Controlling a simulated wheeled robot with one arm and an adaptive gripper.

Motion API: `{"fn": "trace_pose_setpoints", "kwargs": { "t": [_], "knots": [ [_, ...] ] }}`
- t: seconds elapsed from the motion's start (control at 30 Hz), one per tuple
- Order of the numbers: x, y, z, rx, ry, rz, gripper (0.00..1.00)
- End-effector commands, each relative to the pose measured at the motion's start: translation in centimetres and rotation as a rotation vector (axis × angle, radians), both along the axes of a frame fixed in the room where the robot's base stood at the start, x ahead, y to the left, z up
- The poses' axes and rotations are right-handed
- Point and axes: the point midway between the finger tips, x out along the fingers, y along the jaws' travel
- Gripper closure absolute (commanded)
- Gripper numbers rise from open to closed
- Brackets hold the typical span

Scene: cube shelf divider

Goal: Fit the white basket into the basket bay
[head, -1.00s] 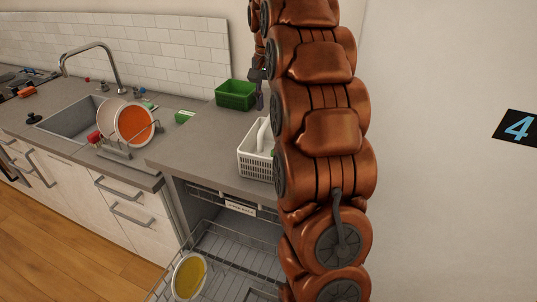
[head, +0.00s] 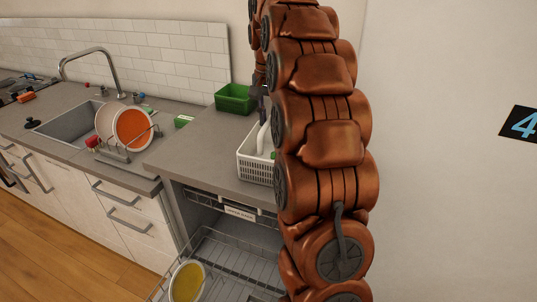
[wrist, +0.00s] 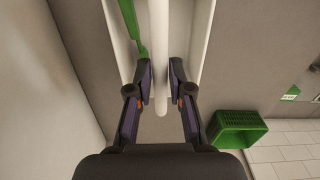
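The white basket (head: 256,171) stands on the grey counter, partly hidden behind my arm. Its tall white handle (head: 264,141) rises above the rim, and something green shows inside. My gripper (wrist: 161,84) is at the handle. In the wrist view, the handle bar (wrist: 160,50) runs between the two fingertips, with hardly any gap on either side; I cannot tell whether they press on it. Below the counter, a labelled front (head: 240,213) sits above a pulled-out wire rack (head: 232,250). I cannot make out which space is the basket bay.
A green bin (head: 234,98) stands at the back of the counter, behind the basket. A dish rack with an orange plate (head: 133,127) is beside the sink (head: 72,124). A yellow plate (head: 187,283) stands in the lower rack. The counter left of the basket is clear.

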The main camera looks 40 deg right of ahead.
Motion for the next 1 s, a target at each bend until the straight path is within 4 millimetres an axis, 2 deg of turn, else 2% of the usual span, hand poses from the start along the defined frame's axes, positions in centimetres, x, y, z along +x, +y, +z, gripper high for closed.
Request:
{"fn": "trace_pose_setpoints", "kwargs": {
  "t": [0.03, 0.17, 0.57, 1.0],
  "knots": [
    [0.0, 0.0, 0.0, 0.0, 0.0, 0.0, 0.88],
    [0.0, 0.0, 0.0, 0.0, 0.0, 0.0, 1.0],
    [0.0, 0.0, 0.1, 0.0, 0.0, 0.0, 1.0],
    [0.0, 0.0, 1.4, -0.001, -0.001, 0.0, 1.0]
  ]
}}
